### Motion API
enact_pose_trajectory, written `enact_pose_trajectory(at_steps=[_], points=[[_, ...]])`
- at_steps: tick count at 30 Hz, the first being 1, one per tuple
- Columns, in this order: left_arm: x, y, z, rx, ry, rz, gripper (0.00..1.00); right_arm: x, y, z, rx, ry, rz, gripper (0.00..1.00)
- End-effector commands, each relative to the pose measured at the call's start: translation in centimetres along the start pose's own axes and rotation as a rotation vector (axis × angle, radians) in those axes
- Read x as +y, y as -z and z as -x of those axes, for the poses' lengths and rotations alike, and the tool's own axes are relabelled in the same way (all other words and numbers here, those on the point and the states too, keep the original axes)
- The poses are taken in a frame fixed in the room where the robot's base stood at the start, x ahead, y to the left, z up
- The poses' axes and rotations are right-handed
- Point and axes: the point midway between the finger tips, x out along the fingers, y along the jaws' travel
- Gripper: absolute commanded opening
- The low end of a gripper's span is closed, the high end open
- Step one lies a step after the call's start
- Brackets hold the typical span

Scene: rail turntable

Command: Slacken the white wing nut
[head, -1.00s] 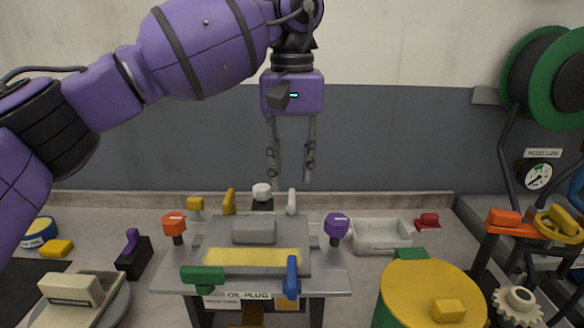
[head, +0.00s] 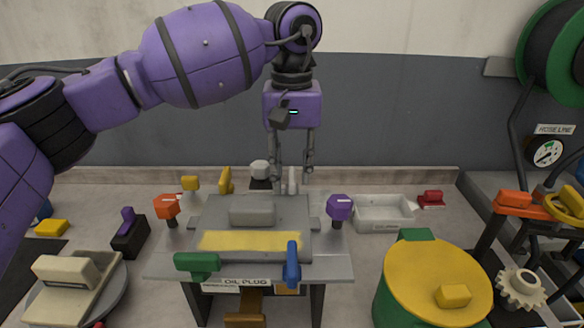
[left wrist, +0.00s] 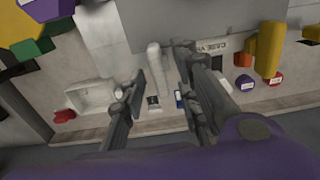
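The white wing nut (head: 292,181) is a narrow upright wing at the back edge of the grey bench plate (head: 335,263). In the left wrist view the same white wing (left wrist: 154,62) lies between my left fingers. My left gripper (head: 293,170) is open and points straight down over the wing nut, its fingertips close to the wing's height. In the left wrist view the left gripper (left wrist: 158,75) has a finger on either side of the wing, with gaps visible; I see no contact. The wing's base is partly hidden in the head view. My right gripper is not in view.
A white knob (head: 260,169) stands just left of the wing nut, and a yellow wing (head: 226,181) is further left. A purple knob (head: 340,207) is to the right in front. A white tray (head: 384,226) and a red part (head: 431,199) lie further right.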

Motion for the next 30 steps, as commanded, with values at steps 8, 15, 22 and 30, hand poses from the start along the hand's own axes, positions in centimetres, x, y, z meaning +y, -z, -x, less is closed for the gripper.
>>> enact_pose_trajectory(at_steps=[8, 15, 22, 30], points=[[0.0, 0.0, 0.0, 0.000, 0.000, 0.000, 0.18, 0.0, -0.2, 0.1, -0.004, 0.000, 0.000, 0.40], [0.0, 0.0, 0.0, -0.001, 0.000, 0.000, 0.00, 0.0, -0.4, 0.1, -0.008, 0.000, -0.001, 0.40], [0.0, 0.0, 0.1, 0.000, 0.000, 0.014, 0.00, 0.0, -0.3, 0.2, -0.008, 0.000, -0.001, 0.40], [-0.1, -0.1, 0.3, 0.000, 0.001, 0.131, 0.00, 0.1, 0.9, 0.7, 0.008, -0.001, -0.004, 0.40]])
